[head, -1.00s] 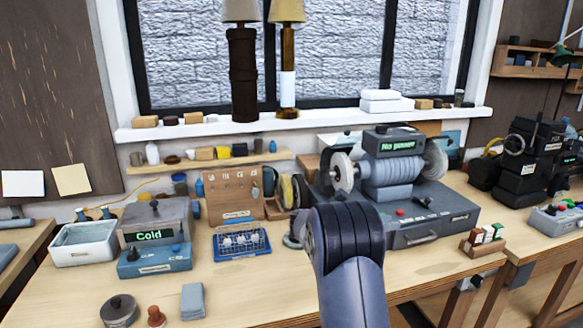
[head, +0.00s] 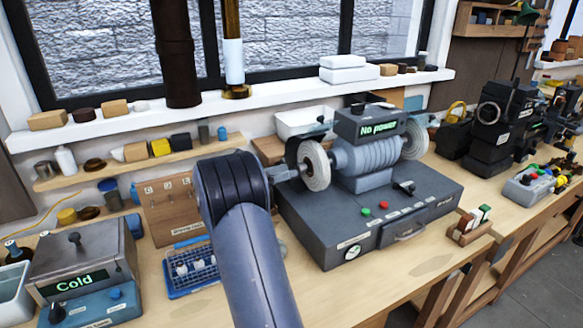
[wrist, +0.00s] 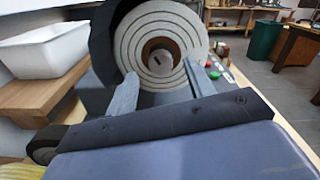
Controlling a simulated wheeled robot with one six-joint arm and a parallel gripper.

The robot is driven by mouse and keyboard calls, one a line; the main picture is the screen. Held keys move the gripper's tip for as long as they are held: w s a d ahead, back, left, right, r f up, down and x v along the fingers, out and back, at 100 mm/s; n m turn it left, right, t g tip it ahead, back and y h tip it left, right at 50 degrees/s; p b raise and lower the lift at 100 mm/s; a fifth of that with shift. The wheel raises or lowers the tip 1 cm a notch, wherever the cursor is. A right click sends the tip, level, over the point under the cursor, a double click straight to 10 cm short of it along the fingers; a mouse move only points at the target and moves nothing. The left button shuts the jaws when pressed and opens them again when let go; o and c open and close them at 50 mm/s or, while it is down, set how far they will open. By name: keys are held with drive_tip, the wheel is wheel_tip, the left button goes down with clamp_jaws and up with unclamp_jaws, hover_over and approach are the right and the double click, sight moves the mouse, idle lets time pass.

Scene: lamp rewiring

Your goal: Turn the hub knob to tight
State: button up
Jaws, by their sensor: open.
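The buffing machine (head: 371,224) stands on the bench with a "No power" display. I cannot tell whether the fingers touch the knob. The gripper is partly hidden by my arm in the head view.
A dark guard (wrist: 107,35) curves round the wheel's left side. A white tub (wrist: 44,44) sits on a wooden block (wrist: 35,94) left of it. The "Cold" box (head: 84,265) and a blue rack (head: 190,268) stand left of my arm.

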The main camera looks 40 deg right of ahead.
sight(302, 168)
drive_tip(key=shift+x, duration=1.5)
drive_tip(key=shift+c, duration=0.2)
drive_tip(key=c, duration=0.9)
drive_tip(key=shift+c, duration=0.2)
drive_tip(key=shift+f, duration=0.1)
drive_tip(key=shift+s+a+f+m+b, duration=0.1)
drive_tip(key=shift+f+m+b, duration=0.05)
drive_tip(key=shift+m+b, duration=5.55)
drive_tip(key=shift+s+f+m+b, duration=0.1)
drive_tip(key=shift+s+m+b, duration=0.05)
drive_tip(key=shift+m+b, duration=5.55)
drive_tip(key=shift+m+p, duration=0.45)
drive_tip(key=shift+m, duration=0.25)
